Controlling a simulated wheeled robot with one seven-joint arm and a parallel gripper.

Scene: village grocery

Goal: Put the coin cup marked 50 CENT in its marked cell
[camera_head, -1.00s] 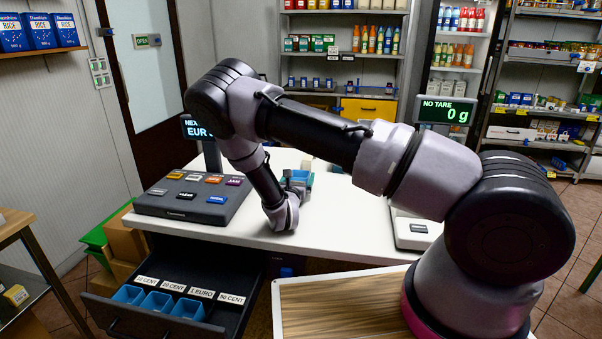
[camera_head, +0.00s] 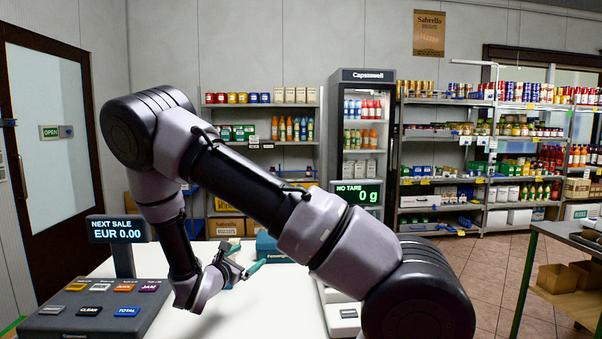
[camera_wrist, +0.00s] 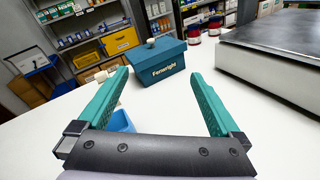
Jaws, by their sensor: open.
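My gripper (camera_wrist: 158,92) is open, its two teal fingers spread wide over the white counter, with nothing clasped between the tips. It also shows in the head view (camera_head: 247,258), above the counter. A small blue cup (camera_wrist: 123,121) shows low beside the inner side of the left finger in the wrist view. The finger and gripper body hide most of it. No 50 CENT marking can be read, and I cannot tell if finger and cup touch. The coin drawer with its marked cells is in neither current view.
A teal lidded box marked Fernwright (camera_wrist: 165,72) stands beyond the fingertips. A scale (camera_wrist: 270,52) is at the right. The till keypad (camera_head: 97,305) and its display (camera_head: 117,229) are at the left. The white counter (camera_head: 265,310) is clear in front.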

